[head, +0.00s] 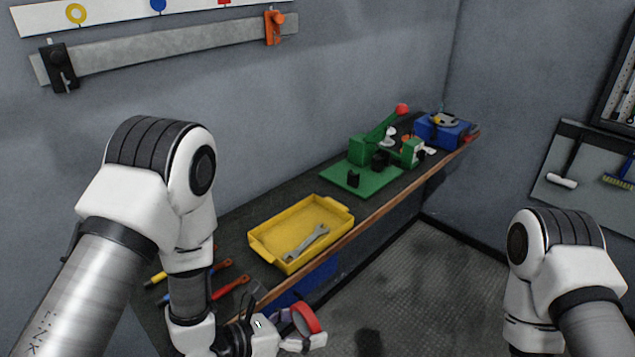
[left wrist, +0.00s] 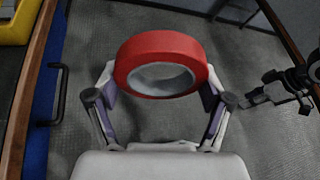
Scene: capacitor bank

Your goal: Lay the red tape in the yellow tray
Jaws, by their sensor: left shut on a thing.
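The red tape (left wrist: 160,54) is a ring held between the two fingers of my left gripper (left wrist: 160,95) in the left wrist view. In the head view the red tape (head: 305,318) and my left gripper (head: 300,330) are at the bottom middle, off the front edge of the bench, over the floor. The yellow tray (head: 257,250) sits on the bench above and left of the gripper, with a grey wrench (head: 307,242) lying in it. A corner of the yellow tray (left wrist: 14,22) shows at top left in the left wrist view.
Screwdrivers with coloured handles (head: 230,292) lie on the bench left of the tray. A green press (head: 365,165) and a blue box (head: 443,132) stand farther along the bench (head: 290,197). The wooden front edge runs beside the tray.

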